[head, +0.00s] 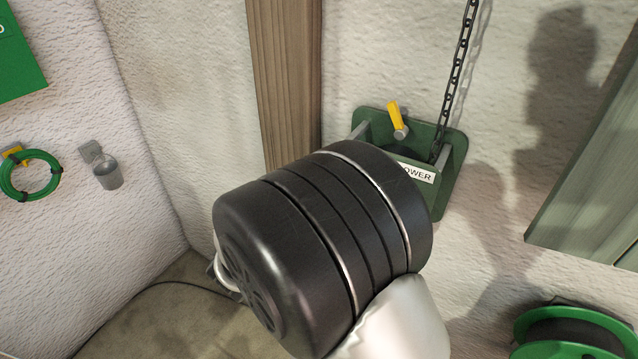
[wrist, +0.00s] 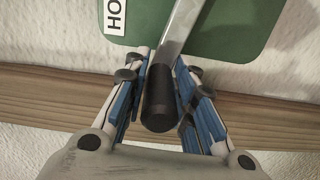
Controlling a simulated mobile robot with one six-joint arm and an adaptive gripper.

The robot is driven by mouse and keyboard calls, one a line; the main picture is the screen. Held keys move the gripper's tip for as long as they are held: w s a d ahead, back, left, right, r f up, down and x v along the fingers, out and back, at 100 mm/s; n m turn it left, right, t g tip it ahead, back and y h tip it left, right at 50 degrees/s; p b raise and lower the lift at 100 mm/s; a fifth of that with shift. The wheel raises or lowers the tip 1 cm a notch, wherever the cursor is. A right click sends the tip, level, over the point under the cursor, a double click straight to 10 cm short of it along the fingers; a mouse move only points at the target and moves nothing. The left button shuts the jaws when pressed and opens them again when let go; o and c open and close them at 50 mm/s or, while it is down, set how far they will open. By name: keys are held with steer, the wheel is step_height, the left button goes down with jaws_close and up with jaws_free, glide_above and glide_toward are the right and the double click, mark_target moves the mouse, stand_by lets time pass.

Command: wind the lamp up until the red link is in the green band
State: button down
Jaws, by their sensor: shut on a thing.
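A green winch (head: 452,150) is fixed to the wall, with a dark chain (head: 457,75) running up from it out of the picture. Part of a white label (head: 418,173) on it reads "OWER". A yellow lever (head: 394,116) sticks up from its top. In the wrist view a grey metal crank arm (wrist: 180,32) ends in a black grip (wrist: 158,100), in front of a green plate (wrist: 232,25). My gripper (wrist: 164,72) is shut on this black grip, one blue-padded finger on each side. My arm hides the gripper in the head view. The lamp, red link and green band are not in view.
A wooden post (head: 283,80) stands left of the winch. A green-grey board (head: 590,180) is at right, above a green reel (head: 565,335). A green coil (head: 30,175) and a grey cup (head: 106,172) hang on the left wall. A dark cable lies on the floor.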

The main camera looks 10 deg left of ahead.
steer(key=c, duration=1.6)
jaws_free()
steer(key=shift+r, duration=0.3)
steer(key=shift+o, duration=1)
steer(key=shift+f, duration=0.15)
steer(key=v, duration=1.2)
